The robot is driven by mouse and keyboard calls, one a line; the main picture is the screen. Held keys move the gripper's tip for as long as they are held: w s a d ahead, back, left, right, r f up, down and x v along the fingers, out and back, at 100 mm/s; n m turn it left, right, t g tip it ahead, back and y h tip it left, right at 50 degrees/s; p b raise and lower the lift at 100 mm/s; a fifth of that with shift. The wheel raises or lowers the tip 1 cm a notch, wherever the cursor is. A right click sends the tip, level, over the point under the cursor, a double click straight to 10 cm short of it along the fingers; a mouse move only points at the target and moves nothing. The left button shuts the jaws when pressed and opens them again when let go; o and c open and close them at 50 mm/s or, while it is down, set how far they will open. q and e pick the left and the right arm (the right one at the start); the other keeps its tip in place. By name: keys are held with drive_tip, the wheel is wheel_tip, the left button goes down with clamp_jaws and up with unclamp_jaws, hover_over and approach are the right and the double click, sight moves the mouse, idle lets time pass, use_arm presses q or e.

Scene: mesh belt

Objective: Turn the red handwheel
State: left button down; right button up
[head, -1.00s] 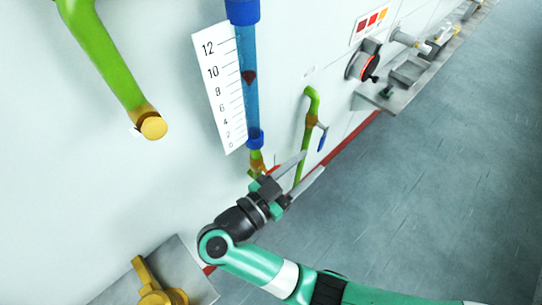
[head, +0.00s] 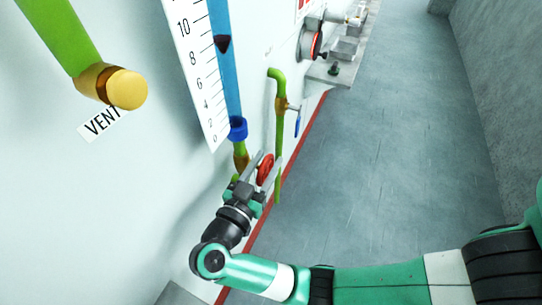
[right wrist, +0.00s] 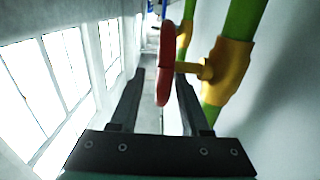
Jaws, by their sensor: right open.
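The red handwheel (head: 265,169) sits low on the wall below the blue gauge tube, on a yellow valve body on a green pipe. In the right wrist view the handwheel (right wrist: 166,62) is nearly edge-on, with its stem running right to the yellow valve body (right wrist: 228,68). My right gripper (head: 264,165) is open at the handwheel. In the right wrist view its fingers (right wrist: 160,76) stand on either side of the near rim, which looks nearer the right finger. I cannot tell whether either finger touches it. My left gripper is not in view.
A green pipe with a blue-handled valve (head: 297,122) stands just right of the handwheel. A numbered scale (head: 196,75) and blue tube (head: 222,60) are above it. A green pipe with a yellow end (head: 128,89) is upper left. The grey floor (head: 390,150) is clear.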

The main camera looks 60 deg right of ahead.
drive_tip(key=shift+d, duration=1.5)
drive_tip(key=shift+c, duration=0.2)
clamp_jaws()
